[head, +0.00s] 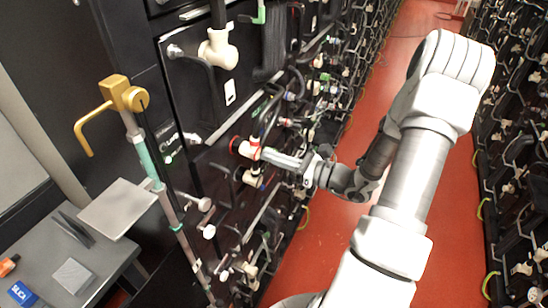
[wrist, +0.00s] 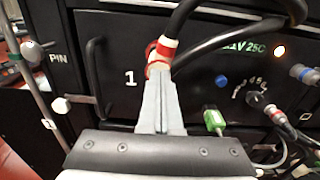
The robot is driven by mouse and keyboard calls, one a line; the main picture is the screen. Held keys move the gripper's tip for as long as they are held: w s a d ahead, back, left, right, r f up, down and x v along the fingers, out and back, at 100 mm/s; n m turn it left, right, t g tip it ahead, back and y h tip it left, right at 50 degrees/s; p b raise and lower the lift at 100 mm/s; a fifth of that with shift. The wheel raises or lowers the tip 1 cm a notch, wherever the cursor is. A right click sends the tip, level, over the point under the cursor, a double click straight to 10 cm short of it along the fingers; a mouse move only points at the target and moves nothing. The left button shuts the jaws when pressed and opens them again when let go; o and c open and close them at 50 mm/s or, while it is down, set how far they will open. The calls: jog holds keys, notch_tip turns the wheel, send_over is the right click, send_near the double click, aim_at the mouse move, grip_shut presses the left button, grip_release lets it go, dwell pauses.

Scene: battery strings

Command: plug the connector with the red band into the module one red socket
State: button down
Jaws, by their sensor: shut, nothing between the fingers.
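The connector with the red band (head: 248,149) is cream-white and sits against the black module front in the head view, at a red ring, the red socket (head: 235,144). In the wrist view the connector (wrist: 164,50) shows its red band and a black cable running up, beside the white number 1 on the panel. The socket is hidden there, so I cannot tell how deep the connector sits. My gripper (head: 268,155) is shut and empty, its fingertips (wrist: 156,88) right at the connector's near end; whether they touch it is unclear.
Another cream connector (head: 250,177) sits just below. A brass-topped pole (head: 149,160) stands left. The red aisle floor (head: 322,235) is clear.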

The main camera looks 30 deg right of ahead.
jog(key=shift+w+a, duration=0.35)
jog(key=shift+w, duration=0.05)
jog(key=shift+v, duration=2.4)
